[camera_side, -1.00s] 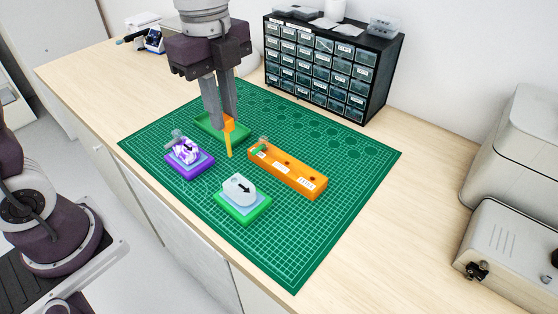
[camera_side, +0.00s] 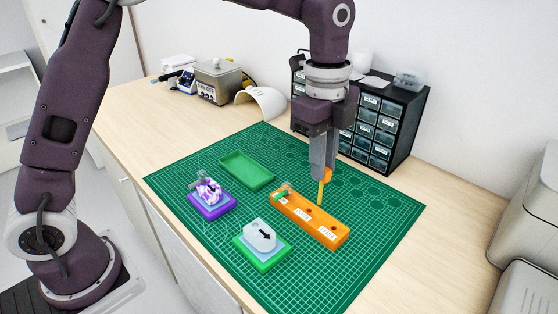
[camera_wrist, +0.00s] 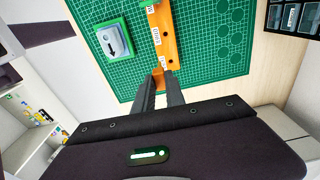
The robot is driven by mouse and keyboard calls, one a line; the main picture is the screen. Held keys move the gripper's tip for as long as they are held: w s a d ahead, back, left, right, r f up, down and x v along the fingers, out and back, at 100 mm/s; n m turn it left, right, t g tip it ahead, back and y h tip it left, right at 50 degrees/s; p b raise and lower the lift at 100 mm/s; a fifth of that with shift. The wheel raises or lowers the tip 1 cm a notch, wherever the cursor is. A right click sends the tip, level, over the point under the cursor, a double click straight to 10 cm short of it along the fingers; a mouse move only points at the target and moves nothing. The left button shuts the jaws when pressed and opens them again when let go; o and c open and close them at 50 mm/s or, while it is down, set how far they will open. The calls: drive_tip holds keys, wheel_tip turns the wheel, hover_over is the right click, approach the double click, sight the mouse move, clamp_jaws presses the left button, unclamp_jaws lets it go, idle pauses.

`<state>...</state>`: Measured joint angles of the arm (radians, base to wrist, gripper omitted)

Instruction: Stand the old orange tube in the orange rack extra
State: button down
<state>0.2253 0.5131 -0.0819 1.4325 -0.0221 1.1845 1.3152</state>
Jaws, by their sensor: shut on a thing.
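My gripper (camera_side: 323,173) points down and is shut on the orange tube (camera_side: 323,188). The tube hangs upright below the fingers, its lower tip by the far long edge of the orange rack (camera_side: 318,226) in the side view. I cannot tell how high the tip is. The rack has labels on top, two open holes in view, and a green-marked tube (camera_side: 282,192) at its left end. In the wrist view the held tube (camera_wrist: 158,77) shows between my fingers, near the rack's (camera_wrist: 157,32) labelled end.
A green tray (camera_side: 247,170) lies empty. A purple tray (camera_side: 212,212) holds a swirled purple-white earpiece, and another green tray (camera_side: 262,262) holds a pale piece with a black arrow. A black drawer cabinet (camera_side: 398,120) stands behind my gripper. The green mat (camera_side: 375,215) is clear right of the rack.

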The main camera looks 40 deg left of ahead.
drive_tip(key=w+d+f, duration=0.1)
drive_tip(key=w+d, duration=0.1)
drive_tip(key=d, duration=0.1)
drive_tip(key=shift+w+f, duration=0.2)
drive_tip(key=shift+f, duration=0.2)
drive_tip(key=shift+f, duration=2.25)
drive_tip(key=shift+f, duration=1.35)
drive_tip(key=c, duration=1.3)
unclamp_jaws()
